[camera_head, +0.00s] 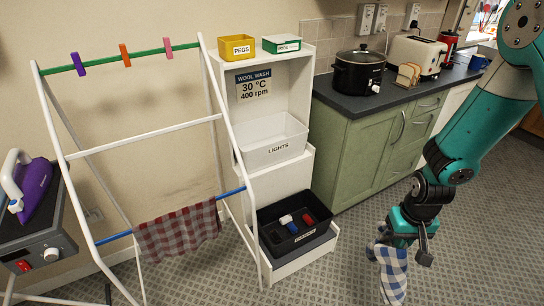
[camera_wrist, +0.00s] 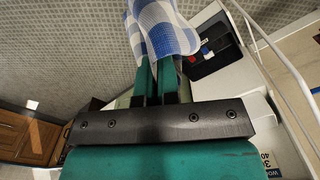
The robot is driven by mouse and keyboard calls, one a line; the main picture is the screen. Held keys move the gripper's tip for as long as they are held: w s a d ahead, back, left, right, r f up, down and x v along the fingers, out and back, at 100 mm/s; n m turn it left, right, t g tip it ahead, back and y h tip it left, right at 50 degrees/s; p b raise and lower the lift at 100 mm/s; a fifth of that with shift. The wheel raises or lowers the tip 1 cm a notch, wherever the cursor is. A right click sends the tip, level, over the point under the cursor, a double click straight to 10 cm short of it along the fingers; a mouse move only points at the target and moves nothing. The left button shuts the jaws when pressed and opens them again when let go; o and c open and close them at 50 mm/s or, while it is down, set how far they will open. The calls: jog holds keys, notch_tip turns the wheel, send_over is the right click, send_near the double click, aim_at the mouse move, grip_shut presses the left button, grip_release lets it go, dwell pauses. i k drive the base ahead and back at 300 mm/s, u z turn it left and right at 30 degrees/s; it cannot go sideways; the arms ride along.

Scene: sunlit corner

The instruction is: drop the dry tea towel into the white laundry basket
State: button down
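A blue-and-white checked tea towel (camera_head: 393,270) hangs from my gripper (camera_head: 388,243), over the floor to the right of the shelf unit. In the wrist view my gripper (camera_wrist: 162,75) is shut on the towel (camera_wrist: 165,28), its two fingers close together on the cloth. The white basket (camera_head: 272,153), labelled LIGHTS, sits on the middle shelf, left of and higher than my gripper in the head view. It looks empty. A red-and-dark checked towel (camera_head: 180,232) hangs on the lower blue rail of the drying rack.
A black basket (camera_head: 312,244) with several small coloured items sits on the lowest shelf. The white drying rack (camera_head: 140,134) stands left of the shelves. A green cabinet (camera_head: 365,150) with a dark worktop, slow cooker and toaster is at right. A purple iron (camera_head: 33,185) stands far left.

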aim_at(267, 142)
jog(key=u, duration=0.8)
jog(key=i, duration=1)
jog(key=k, duration=0.5)
jog(key=z, duration=0.05)
